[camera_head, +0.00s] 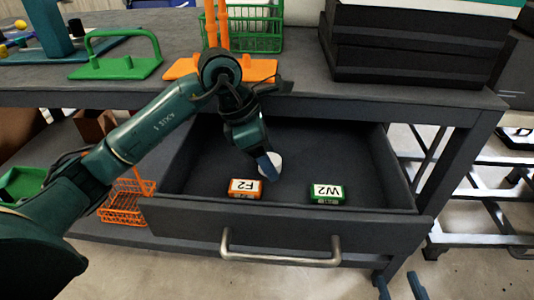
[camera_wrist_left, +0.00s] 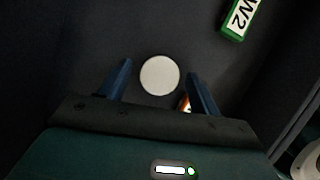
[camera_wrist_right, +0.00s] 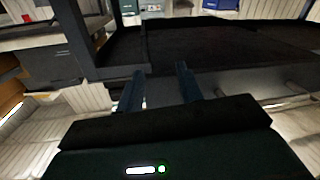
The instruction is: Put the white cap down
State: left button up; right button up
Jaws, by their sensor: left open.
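The white cap (camera_head: 276,160) is in the open drawer (camera_head: 345,145), partly hidden by a blue finger of my left gripper (camera_head: 268,168). In the left wrist view the cap (camera_wrist_left: 160,76) shows as a whole round disc. It lies between the spread fingers of my left gripper (camera_wrist_left: 159,72), with a gap on each side. I cannot tell its exact height against the drawer floor. My right gripper (camera_head: 401,286) is low in front of the drawer at the right. In the right wrist view its fingers (camera_wrist_right: 158,80) are apart with nothing between them.
In the drawer lie an orange block marked F2 (camera_head: 245,188) and a green block marked W2 (camera_head: 327,192). The drawer handle (camera_head: 280,258) sticks out in front. On the bench stand a green rack (camera_head: 115,66), an orange stand (camera_head: 262,70) and black boxes (camera_head: 410,50).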

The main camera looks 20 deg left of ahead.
pick_arm(q)
jog(key=p+v, duration=0.2)
jog(key=v, duration=1)
jog(key=shift+r+p, duration=0.15)
jog(key=shift+p, duration=0.2)
pick_arm(e)
jog(key=shift+s+d+f+m+g+h, duration=0.15)
jog(key=shift+d+m+g+h, duration=0.35)
jog(key=shift+g+h, duration=0.3)
